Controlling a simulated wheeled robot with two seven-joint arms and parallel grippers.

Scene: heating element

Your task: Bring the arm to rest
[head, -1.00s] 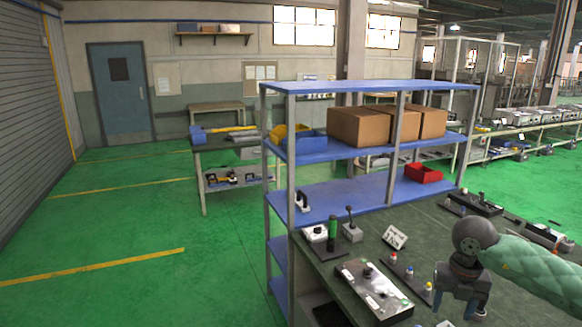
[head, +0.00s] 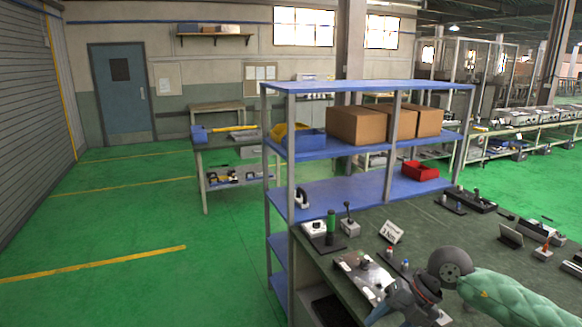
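My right arm, in a green padded sleeve, comes in from the lower right of the head view. Its dark grey gripper (head: 406,314) is tilted down to the left over the front of the dark green worktable (head: 470,238). Its fingers look spread apart, with nothing seen between them. It overlaps the front edge of a flat device with a light top panel (head: 362,272); I cannot tell if they touch. My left gripper is not in view.
A blue shelf rack (head: 352,196) with cardboard boxes (head: 357,125) and a red bin (head: 420,171) stands behind the table. A joystick unit (head: 349,225), a small sign (head: 391,232) and a black tray (head: 469,200) sit on the table. Green floor at left is clear.

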